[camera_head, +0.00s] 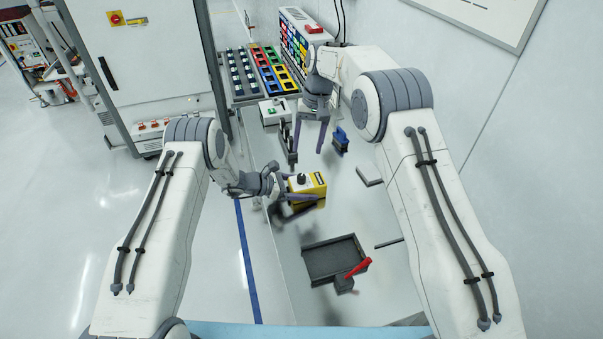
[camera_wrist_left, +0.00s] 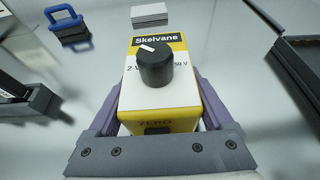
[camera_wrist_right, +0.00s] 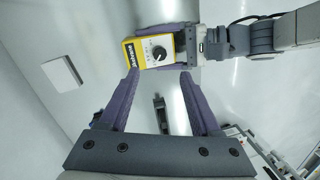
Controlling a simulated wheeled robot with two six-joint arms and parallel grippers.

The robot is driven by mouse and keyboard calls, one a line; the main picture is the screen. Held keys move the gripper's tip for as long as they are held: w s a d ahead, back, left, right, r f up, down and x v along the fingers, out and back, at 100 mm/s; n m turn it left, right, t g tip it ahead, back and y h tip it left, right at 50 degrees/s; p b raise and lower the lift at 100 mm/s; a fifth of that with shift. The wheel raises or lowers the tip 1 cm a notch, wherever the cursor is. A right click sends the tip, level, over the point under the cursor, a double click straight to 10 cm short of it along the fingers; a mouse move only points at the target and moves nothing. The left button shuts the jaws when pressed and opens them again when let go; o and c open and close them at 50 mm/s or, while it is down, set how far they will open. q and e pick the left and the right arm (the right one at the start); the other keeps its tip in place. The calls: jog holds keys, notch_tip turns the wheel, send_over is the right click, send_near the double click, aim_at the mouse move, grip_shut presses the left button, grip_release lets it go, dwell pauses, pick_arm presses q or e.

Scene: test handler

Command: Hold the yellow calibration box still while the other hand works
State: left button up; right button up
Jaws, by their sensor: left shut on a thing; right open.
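The yellow calibration box (camera_head: 308,184) has a white face with a black knob and stands upright over the table, left of its middle. My left gripper (camera_head: 297,196) is shut on it from the near left side. In the left wrist view, the purple fingers press both sides of the box (camera_wrist_left: 158,90), its knob facing up. I cannot tell whether its base touches the table. My right gripper (camera_head: 310,140) is open and empty, pointing down beyond the box. In the right wrist view, the box (camera_wrist_right: 151,49) shows beyond the open fingertips, apart from them.
A black tray (camera_head: 307,258) and a red-handled tool (camera_head: 358,268) lie nearer. A blue-handled item (camera_head: 340,140) stands right of my right gripper. A dark fixture (camera_head: 287,143), a switch box (camera_head: 274,111) and coloured bins (camera_head: 272,68) are at the back. The wall bounds the right side.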

aim_at(301, 176)
jog(key=f+n, duration=0.3)
jog(key=a+f+n+h, duration=0.1)
jog(key=f+n, duration=0.3)
jog(key=f+n+t, duration=0.1)
jog(key=f+n, duration=0.2)
jog(key=n, duration=0.1)
jog(key=shift+s+a+f+h, duration=0.3)
jog(key=shift+s+a, duration=0.05)
jog(key=shift+s, duration=0.05)
grip_shut()
